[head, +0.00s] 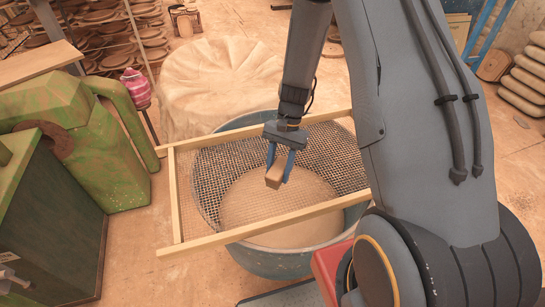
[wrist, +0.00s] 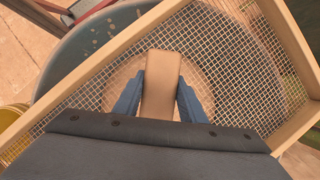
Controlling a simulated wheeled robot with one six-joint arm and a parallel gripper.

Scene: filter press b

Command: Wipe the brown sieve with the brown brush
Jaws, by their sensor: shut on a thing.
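The brown sieve (head: 176,193) is a light wooden frame with wire mesh, lying across the top of a round grey-blue tub. Its frame also shows in the wrist view (wrist: 95,68). My gripper (head: 279,172) is over the mesh, with its blue fingers shut on the brown brush (head: 274,178). In the wrist view the brush (wrist: 161,82) is a plain brown block between the two fingers. Its underside is hidden, so I cannot tell whether it touches the mesh.
The tub (head: 275,262) stands under the sieve, with pale material inside. A green machine (head: 60,150) stands at the left. A cloth-covered round mound (head: 215,85) is behind the tub. A red object (head: 330,268) is at the tub's near right. Stacked plates (head: 105,35) fill the back left.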

